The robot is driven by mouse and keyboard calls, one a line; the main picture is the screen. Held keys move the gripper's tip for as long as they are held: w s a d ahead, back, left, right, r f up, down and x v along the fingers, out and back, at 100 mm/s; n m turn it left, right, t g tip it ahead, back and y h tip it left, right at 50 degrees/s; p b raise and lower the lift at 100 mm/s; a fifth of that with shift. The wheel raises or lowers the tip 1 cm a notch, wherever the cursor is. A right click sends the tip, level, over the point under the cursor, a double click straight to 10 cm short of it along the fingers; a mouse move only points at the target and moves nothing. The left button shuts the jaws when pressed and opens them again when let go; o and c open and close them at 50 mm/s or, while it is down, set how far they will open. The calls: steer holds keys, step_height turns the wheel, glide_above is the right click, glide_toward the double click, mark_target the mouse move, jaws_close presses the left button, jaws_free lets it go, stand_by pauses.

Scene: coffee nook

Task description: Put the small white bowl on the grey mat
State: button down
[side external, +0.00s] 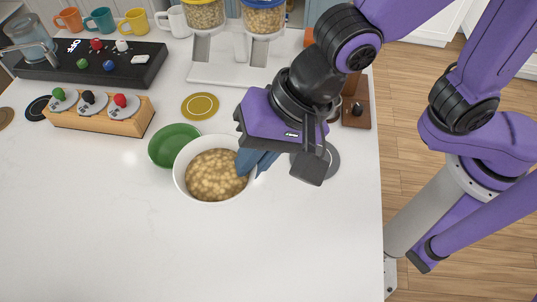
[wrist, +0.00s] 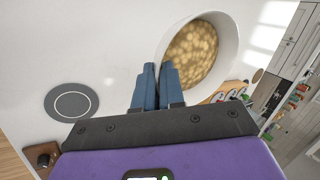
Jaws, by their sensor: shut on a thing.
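The white bowl (side external: 184,188) is filled with tan, round pieces and sits near the middle of the counter in the side view. It also shows in the wrist view (wrist: 230,48). My gripper (side external: 246,164) is shut on the bowl's right rim, with its blue fingers at the wall. In the wrist view the fingertips (wrist: 157,68) meet the near edge of the bowl. The bowl looks about level; I cannot tell whether it touches the counter. The grey mat (side external: 333,158) lies to the right, partly hidden by my gripper. It shows whole and bare in the wrist view (wrist: 71,102).
A green dish (side external: 172,143) is just behind and left of the bowl, partly covered by it. A yellow coaster (side external: 200,106) lies behind. A wooden box with knobs (side external: 98,112) stands left, a dispenser (side external: 238,70) at the back. The front counter is clear.

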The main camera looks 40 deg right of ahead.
steer(key=shift+w+d, duration=0.1)
steer(key=w+d+f+n+g+h, duration=0.3)
steer(key=d+n, duration=0.4)
steer(key=n, duration=0.7)
steer(key=w+d+f+n+g+h, duration=0.3)
steer(key=d+n, duration=0.4)
steer(key=n, duration=0.7)
steer(key=shift+g+h, duration=0.6)
steer(key=shift+h, duration=0.1)
steer(key=shift+a+f, duration=0.2)
steer(key=shift+f, duration=3)
steer(key=c, duration=1.2)
jaws_free()
steer(key=shift+w+f, duration=0.1)
steer(key=shift+c, duration=0.2)
